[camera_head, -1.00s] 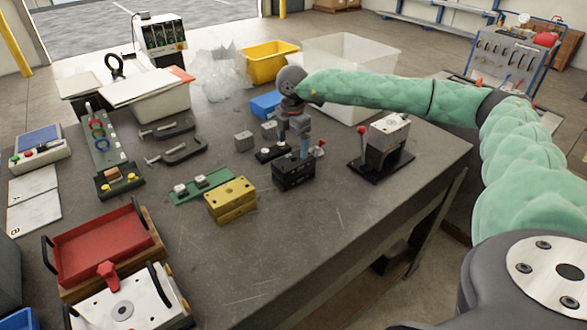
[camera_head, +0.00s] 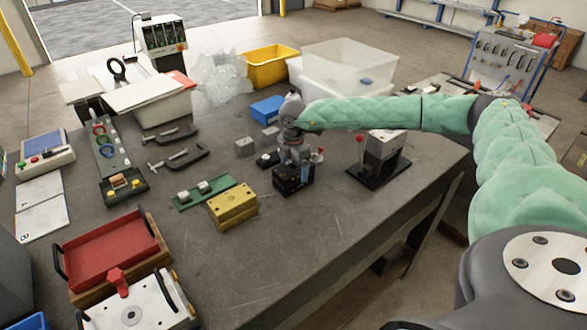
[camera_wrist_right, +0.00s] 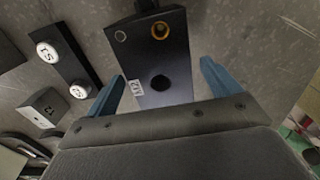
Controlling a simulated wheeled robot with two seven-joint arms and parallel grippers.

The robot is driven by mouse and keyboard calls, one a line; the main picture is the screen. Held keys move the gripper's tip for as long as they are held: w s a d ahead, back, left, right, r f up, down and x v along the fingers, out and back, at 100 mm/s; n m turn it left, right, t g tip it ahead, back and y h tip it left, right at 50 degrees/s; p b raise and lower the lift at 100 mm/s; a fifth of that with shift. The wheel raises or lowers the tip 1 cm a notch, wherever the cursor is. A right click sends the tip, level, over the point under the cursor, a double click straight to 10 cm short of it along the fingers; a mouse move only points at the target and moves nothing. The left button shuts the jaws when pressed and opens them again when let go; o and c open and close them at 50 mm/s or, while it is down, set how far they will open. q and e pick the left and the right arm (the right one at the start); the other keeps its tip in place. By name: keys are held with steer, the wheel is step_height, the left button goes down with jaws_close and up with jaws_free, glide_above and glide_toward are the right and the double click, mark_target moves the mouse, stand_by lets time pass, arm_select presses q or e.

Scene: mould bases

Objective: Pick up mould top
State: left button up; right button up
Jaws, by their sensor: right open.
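A black block (camera_head: 293,181) stands on the grey table under my right gripper (camera_head: 294,160); I take it for the mould top, though the pictures do not name it. In the right wrist view the block (camera_wrist_right: 160,55) has a dark round hole, a brass ring and a small white label. My right gripper (camera_wrist_right: 161,78) is open in that view. Its two blue fingers are on either side of the block's near end, with gaps visible. How high the fingertips are above the table is hard to tell. My left gripper is not in view.
A yellow block (camera_head: 233,205) and a green plate (camera_head: 187,203) with white pieces are to the left. A black-based press (camera_head: 380,172) with a red-knobbed lever stands to the right. Small grey blocks (camera_head: 245,148) and a blue bin (camera_head: 267,108) are behind.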

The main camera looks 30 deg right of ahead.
steer(key=shift+f, duration=0.2)
steer(key=c, duration=1.4)
steer(key=shift+c, duration=1.4)
steer(key=shift+r, duration=0.15)
